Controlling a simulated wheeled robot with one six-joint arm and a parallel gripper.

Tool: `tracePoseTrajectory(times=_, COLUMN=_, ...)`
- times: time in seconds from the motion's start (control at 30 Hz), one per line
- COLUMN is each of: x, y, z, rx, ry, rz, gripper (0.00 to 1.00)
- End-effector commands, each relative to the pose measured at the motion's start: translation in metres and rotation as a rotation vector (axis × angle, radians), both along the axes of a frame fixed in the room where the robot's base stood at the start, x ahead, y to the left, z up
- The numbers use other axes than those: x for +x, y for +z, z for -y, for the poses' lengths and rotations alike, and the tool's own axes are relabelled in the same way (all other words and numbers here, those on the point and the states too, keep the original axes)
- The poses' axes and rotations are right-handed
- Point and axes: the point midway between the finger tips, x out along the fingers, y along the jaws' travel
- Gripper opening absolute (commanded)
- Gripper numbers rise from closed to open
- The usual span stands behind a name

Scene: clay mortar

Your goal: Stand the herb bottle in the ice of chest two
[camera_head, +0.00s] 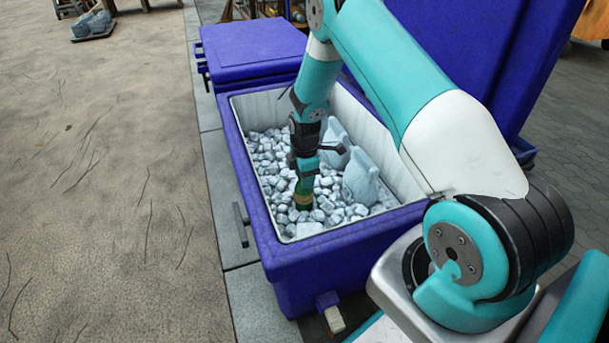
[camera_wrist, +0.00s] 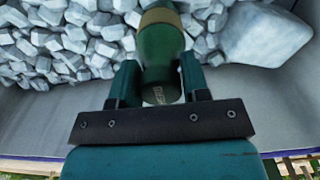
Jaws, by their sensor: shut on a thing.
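The herb bottle (camera_head: 304,199) is dark green with a tan band, and it stands roughly upright at the ice in the open blue chest (camera_head: 240,168). It also shows in the wrist view (camera_wrist: 161,55) between the two fingers. My gripper (camera_head: 306,172) is shut on the bottle from above, and its fingers show in the wrist view (camera_wrist: 158,82). The bottle's lower end meets the ice cubes (camera_head: 268,160); how deep it sits is hidden. No chest number is readable.
Two large pale jug-like pieces (camera_head: 361,178) stand in the ice right of the bottle. A second blue chest with its lid shut (camera_head: 250,45) is behind. The open chest's walls surround my gripper. Brown ground (camera_head: 100,200) lies clear at left.

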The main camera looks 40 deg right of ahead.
Motion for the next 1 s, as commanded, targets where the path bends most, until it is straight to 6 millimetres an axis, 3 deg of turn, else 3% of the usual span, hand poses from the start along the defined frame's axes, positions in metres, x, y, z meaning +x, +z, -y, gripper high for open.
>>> tracePoseTrajectory(times=0.2, x=0.0004, y=-0.0046, z=0.0001, rx=0.0, ry=0.0, rz=0.001, gripper=0.19)
tracePoseTrajectory(times=0.23, x=0.0005, y=-0.0041, z=0.0001, rx=0.0, ry=0.0, rz=0.001, gripper=0.47)
tracePoseTrajectory(times=0.33, x=0.0004, y=-0.0039, z=0.0001, rx=0.0, ry=0.0, rz=0.001, gripper=0.7)
tracePoseTrajectory(times=0.53, x=0.0002, y=-0.004, z=0.0001, rx=0.0, ry=0.0, rz=0.001, gripper=0.72)
tracePoseTrajectory(times=0.67, x=-0.0002, y=-0.0045, z=-0.0001, rx=0.0, ry=0.0, rz=0.0, gripper=0.98)
tracePoseTrajectory(times=1.0, x=0.0001, y=0.0031, z=0.0, rx=0.0, ry=0.0, rz=0.0, gripper=0.98)
